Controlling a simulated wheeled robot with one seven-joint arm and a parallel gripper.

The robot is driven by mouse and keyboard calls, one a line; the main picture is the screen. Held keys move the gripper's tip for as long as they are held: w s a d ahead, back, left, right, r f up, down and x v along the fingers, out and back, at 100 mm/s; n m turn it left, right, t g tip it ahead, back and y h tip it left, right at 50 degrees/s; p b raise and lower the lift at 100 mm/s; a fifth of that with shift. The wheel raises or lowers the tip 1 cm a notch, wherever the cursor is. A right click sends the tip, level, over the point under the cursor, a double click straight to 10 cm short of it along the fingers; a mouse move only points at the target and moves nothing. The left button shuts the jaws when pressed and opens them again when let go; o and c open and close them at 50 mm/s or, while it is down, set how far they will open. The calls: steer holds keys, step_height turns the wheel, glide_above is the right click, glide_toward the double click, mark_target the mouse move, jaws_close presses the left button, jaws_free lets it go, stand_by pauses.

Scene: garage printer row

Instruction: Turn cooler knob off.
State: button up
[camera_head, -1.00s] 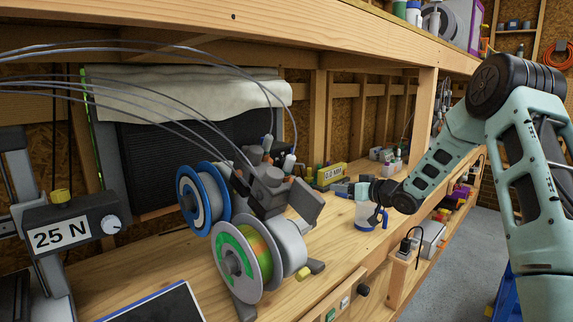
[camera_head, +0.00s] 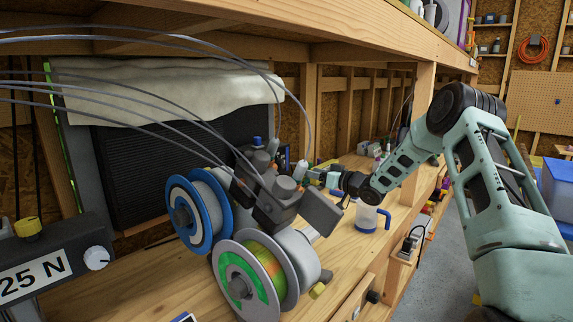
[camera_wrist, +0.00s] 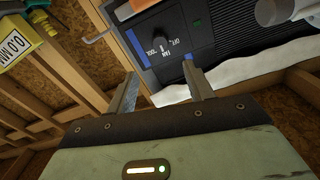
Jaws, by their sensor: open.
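The cooler (camera_head: 150,165) is a dark ribbed unit with a pale cloth (camera_head: 165,95) draped over its top, behind the spools in the head view. I cannot clearly tell the knob's setting. My gripper (camera_wrist: 162,80) is open and empty, with its fingers apart and the knob ahead of them, not between them. In the head view my gripper (camera_head: 312,177) is partly hidden by the spool machine, and the knob is not visible.
A spool machine (camera_head: 283,205) with a blue-rimmed spool (camera_head: 200,210) and a grey spool (camera_head: 250,280) stands before the cooler. A yellow-topped device (camera_wrist: 14,42) shows in the wrist view.

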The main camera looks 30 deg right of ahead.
mark_target(284, 164)
steer(key=p+x, duration=0.2)
steer(key=x, duration=1)
steer(key=c, duration=1)
